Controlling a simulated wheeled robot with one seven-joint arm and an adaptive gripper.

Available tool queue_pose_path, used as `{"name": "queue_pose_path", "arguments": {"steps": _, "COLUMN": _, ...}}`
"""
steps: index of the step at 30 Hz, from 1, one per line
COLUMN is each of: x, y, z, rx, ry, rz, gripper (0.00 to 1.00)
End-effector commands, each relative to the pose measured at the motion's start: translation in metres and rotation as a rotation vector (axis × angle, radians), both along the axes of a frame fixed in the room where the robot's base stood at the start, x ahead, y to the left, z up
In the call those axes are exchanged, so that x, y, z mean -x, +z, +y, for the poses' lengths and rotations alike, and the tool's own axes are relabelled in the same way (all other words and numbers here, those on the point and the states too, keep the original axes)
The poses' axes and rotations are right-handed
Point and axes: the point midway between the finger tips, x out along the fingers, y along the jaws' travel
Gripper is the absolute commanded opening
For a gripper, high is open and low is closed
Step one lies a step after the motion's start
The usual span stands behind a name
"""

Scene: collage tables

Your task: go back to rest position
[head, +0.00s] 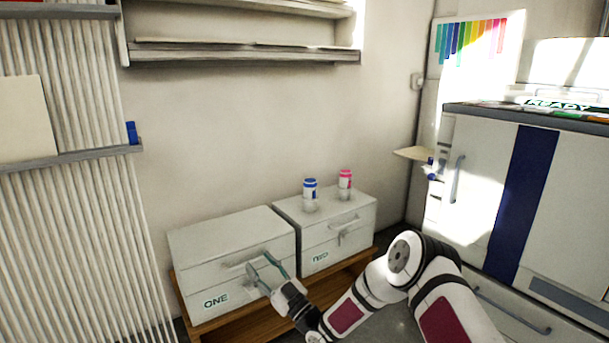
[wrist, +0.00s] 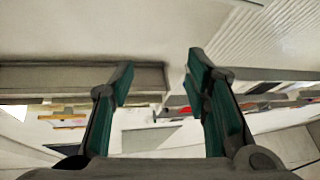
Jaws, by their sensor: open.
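My gripper (head: 267,268) is open and empty in the head view, in front of the white drawer box marked ONE (head: 208,276). It overlaps the right part of that box's front, near its handle; I cannot tell whether it touches. In the wrist view my gripper's two green-padded fingers (wrist: 158,88) stand wide apart with nothing between them. My arm reaches in from the lower right of the head view.
A second white drawer box (head: 359,213) stands to the right, with a blue-capped jar (head: 310,189) and a pink-capped jar (head: 345,180) on top. Both boxes sit on a low wooden stand (head: 262,325). A large white cabinet (head: 490,195) stands at right.

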Motion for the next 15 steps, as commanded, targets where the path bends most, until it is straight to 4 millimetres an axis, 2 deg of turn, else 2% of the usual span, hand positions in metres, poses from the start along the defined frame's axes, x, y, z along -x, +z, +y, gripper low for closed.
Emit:
{"name": "queue_pose_path", "arguments": {"steps": 1, "x": -0.008, "y": 0.016, "z": 0.002, "rx": 0.059, "ry": 0.004, "rz": 0.016, "gripper": 0.43}}
{"name": "queue_pose_path", "arguments": {"steps": 5, "x": -0.024, "y": 0.038, "z": 0.002, "rx": 0.219, "ry": -0.007, "rz": 0.102, "gripper": 0.43}}
{"name": "queue_pose_path", "arguments": {"steps": 8, "x": -0.032, "y": 0.055, "z": -0.006, "rx": 0.335, "ry": -0.031, "rz": 0.171, "gripper": 0.43}}
{"name": "queue_pose_path", "arguments": {"steps": 11, "x": -0.036, "y": 0.072, "z": -0.021, "rx": 0.444, "ry": -0.069, "rz": 0.245, "gripper": 0.43}}
{"name": "queue_pose_path", "arguments": {"steps": 15, "x": -0.033, "y": 0.095, "z": -0.05, "rx": 0.581, "ry": -0.139, "rz": 0.357, "gripper": 0.43}}
